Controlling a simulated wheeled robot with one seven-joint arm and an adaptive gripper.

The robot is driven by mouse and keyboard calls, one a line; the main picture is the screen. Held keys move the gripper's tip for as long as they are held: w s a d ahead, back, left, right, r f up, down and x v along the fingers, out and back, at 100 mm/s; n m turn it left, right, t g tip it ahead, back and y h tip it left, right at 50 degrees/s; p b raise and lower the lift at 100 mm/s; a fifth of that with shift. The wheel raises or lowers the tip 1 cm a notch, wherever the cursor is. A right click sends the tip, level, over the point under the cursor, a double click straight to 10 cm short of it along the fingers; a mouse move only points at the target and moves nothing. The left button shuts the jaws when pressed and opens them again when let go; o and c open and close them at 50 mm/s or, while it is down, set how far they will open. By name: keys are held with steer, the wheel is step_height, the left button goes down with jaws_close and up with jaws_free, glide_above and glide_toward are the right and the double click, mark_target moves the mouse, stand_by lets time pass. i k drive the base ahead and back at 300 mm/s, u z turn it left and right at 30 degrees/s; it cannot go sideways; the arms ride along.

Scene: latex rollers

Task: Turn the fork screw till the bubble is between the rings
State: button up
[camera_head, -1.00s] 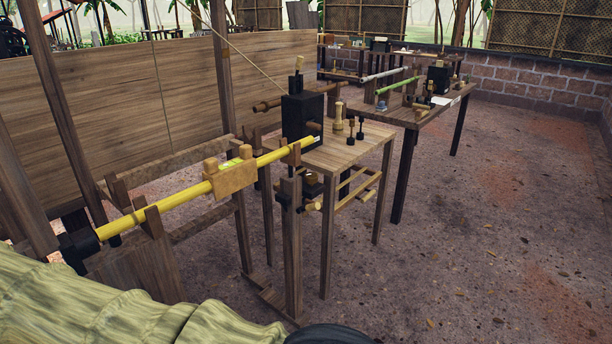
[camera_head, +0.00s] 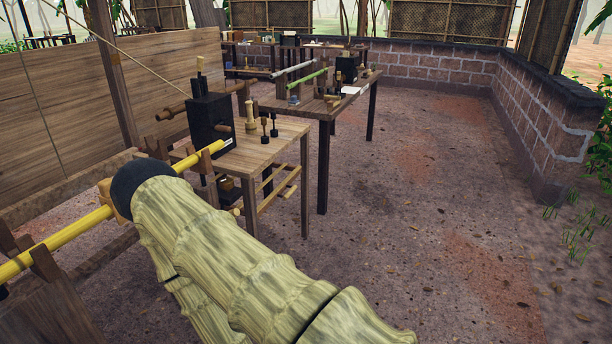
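The yellow tube (camera_head: 70,232) runs slantwise at the left, resting in wooden forks. One fork (camera_head: 42,262) is near the lower left, and another post holds the tube's far end (camera_head: 212,149) beside the table. A tan wooden block (camera_head: 108,196) sits on the tube, mostly hidden behind my arm. I cannot make out a bubble, rings or which part is the fork screw. My arm, in a pale green-streaked sleeve with a dark rounded end, crosses in front of the tube. My gripper cannot be made out.
A small wooden table (camera_head: 284,137) stands beyond my arm, with a black box (camera_head: 208,122) and several small turned pieces on it. A second table (camera_head: 331,104) stands behind. A plank wall (camera_head: 70,110) bounds the left. The dirt floor (camera_head: 430,220) at the right is clear.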

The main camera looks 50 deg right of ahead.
mark_target(227, 184)
steer(key=z, duration=0.8)
steer(key=i, duration=0.35)
